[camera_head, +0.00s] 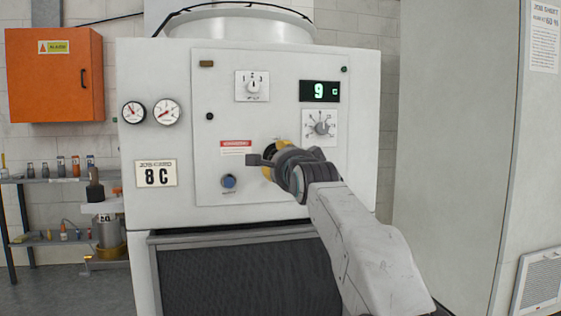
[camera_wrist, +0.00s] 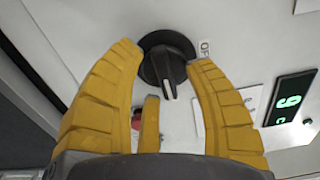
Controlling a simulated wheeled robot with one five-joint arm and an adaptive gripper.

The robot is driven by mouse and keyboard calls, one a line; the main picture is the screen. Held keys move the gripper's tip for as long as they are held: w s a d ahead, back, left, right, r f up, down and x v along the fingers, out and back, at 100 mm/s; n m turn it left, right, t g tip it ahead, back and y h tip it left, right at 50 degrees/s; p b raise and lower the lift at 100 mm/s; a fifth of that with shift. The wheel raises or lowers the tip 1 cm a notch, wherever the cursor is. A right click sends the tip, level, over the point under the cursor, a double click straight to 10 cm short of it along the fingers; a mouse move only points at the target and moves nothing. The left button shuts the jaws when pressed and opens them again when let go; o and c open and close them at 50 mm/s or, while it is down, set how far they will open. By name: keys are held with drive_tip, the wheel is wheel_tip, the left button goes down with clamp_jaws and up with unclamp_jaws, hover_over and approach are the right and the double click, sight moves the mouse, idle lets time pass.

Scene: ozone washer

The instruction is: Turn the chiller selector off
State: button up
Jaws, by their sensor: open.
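The selector, a round black knob (camera_wrist: 167,65) with a raised grip bar and a pale pointer line, is on the white panel in the wrist view. Its pointer end faces down and slightly right in that view. In the head view my gripper (camera_head: 268,160) is at the panel's lower middle and hides the knob. The chiller's white cabinet (camera_head: 355,85) stands ahead.
A green display (camera_head: 319,91) reads 9 C. A numbered dial (camera_head: 322,128), a small 1-to-3 switch (camera_head: 253,87) and a blue button (camera_head: 228,181) surround my gripper. A dark grille (camera_head: 230,275) lies below the panel.

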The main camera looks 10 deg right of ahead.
drive_tip(key=shift+w, duration=0.1)
idle(0.3)
clamp_jaws()
idle(0.4)
